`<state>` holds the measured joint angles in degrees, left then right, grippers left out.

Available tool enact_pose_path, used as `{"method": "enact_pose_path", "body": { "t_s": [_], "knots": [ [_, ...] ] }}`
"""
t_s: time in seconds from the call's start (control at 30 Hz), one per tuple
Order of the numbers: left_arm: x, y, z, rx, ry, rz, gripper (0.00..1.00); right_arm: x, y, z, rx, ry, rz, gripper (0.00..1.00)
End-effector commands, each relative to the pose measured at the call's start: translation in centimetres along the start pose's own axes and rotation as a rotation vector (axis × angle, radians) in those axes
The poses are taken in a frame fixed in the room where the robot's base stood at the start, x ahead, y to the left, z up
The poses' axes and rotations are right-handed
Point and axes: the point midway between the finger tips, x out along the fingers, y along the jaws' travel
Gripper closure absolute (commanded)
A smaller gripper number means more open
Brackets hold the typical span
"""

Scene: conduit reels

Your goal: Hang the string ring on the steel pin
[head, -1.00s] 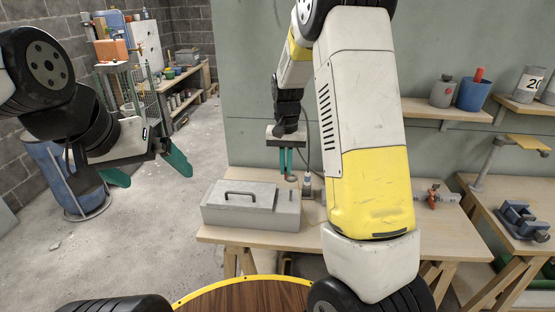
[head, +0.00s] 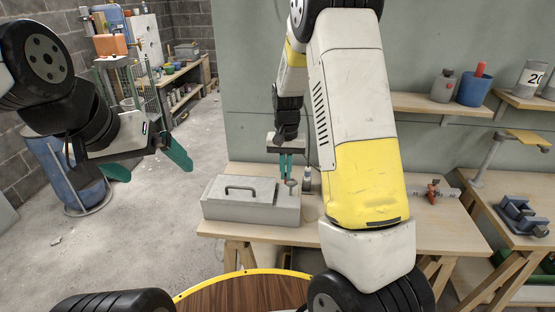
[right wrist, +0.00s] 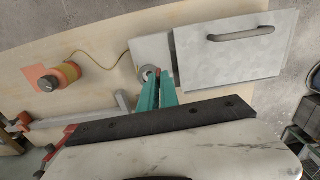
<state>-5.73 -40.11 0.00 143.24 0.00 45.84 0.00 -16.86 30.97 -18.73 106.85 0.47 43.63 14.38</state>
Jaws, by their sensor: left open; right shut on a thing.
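My right gripper (head: 286,178) is low over the right end of a grey metal case (head: 222,211), its teal fingers shut on the small string ring (head: 292,183). In the right wrist view the grey ring (right wrist: 148,73) shows at the fingertips (right wrist: 158,75), over the plain part of the case (right wrist: 152,48). A thin tan string runs from it to a spool (right wrist: 68,72). The steel pin cannot be made out; it may be hidden by the ring and fingers. My left gripper (head: 148,165) is open and empty, far left above the floor.
The case has a dark handle (head: 250,188) on its lid and stands on a wooden bench (head: 240,231). A red-handled metal tool (head: 433,191) lies further right. A wall shelf (head: 420,107) is behind.

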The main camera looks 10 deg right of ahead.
Motion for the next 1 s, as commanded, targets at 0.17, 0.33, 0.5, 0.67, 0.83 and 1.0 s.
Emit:
{"method": "enact_pose_path", "body": {
  "t_s": [0.17,0.33,0.5,0.67,0.83,1.0],
  "knots": [
    [0.0,0.0,0.0,0.000,0.000,0.000,0.00,0.8,0.0,0.0,0.000,0.000,0.000,1.00],
    [0.0,0.0,0.0,0.000,0.000,0.000,0.00,1.5,0.0,0.0,0.000,-0.002,0.000,1.00],
    [0.0,0.0,0.0,0.000,0.000,0.000,0.00,2.1,0.0,0.0,0.001,0.000,0.000,1.00],
    [0.0,0.0,0.0,0.000,0.000,0.000,0.00,2.5,0.0,0.0,0.000,-0.001,0.000,1.00],
    [0.0,0.0,0.0,0.000,0.000,0.000,0.00,3.0,0.0,0.1,0.000,-0.002,0.001,1.00],
    [0.0,0.0,0.0,0.000,0.000,0.000,0.00,3.1,0.0,0.2,0.000,-0.004,0.001,1.00]
  ]
}}
